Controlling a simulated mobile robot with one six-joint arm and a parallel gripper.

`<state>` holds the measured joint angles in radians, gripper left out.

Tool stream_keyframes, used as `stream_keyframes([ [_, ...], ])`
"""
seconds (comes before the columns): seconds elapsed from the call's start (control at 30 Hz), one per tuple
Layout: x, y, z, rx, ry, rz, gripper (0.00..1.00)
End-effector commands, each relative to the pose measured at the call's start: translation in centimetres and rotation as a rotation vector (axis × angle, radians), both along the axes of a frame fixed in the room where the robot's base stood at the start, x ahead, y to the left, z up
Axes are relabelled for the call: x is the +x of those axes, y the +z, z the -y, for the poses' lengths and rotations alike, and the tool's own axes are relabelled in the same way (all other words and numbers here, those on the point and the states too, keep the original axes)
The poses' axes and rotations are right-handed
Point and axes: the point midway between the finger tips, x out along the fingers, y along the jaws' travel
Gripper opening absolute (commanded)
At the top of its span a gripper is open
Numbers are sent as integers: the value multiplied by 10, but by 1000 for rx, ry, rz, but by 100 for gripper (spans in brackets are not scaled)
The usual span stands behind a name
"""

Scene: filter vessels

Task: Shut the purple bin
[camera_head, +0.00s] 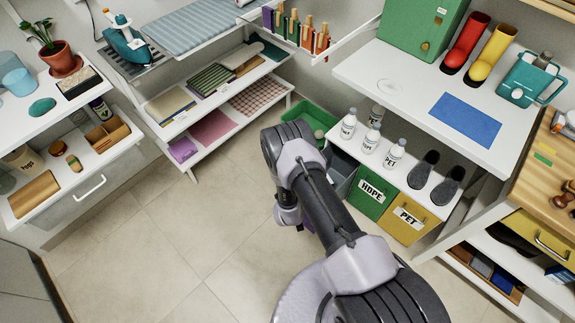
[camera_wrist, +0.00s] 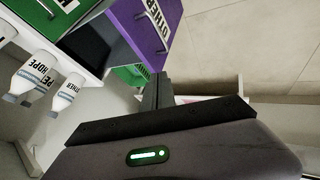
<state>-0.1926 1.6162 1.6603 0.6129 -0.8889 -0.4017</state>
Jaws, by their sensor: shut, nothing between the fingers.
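The purple bin (camera_wrist: 132,27) is in the wrist view at top centre, with a white "OTHER" label on its front. It stands out beyond the green HDPE bin (camera_wrist: 45,14), and its dark inside (camera_wrist: 95,48) shows, so it is open. My gripper (camera_wrist: 163,82) is shut and empty, with its fingertips close to the edge of the purple front. I cannot tell whether they touch it.
In the head view, the green HDPE bin (camera_head: 371,192) and yellow PET bin (camera_head: 408,218) stand right of my arm. A green crate (camera_head: 300,116) lies behind my arm. The floor to the left is clear.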

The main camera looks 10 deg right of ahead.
Motion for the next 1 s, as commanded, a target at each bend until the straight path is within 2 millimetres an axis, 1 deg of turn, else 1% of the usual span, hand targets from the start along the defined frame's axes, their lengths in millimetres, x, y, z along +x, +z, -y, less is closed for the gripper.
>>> stream_keyframes([
  [0.03, -13, -11, 2, -20, 17, -5, 0],
  [0.07, -17, -16, 4, -29, 27, -4, 0],
  [0.1, -20, -22, 5, -37, 34, -2, 0],
  [0.17, -20, -28, 6, -42, 37, -1, 0],
  [0.27, -11, -43, 9, -41, 35, 0, 0],
  [0.5, 19, -87, 17, -40, 34, -2, 0],
  [0.63, 35, -109, 21, -40, 34, -1, 0],
  [0.67, 38, -111, 25, -39, 32, -2, 0],
  [0.7, 43, -107, 32, -40, 32, -2, 0],
  [0.8, 51, -106, 43, -39, 33, -3, 0],
  [1.0, 59, -104, 53, -40, 36, -4, 0],
])
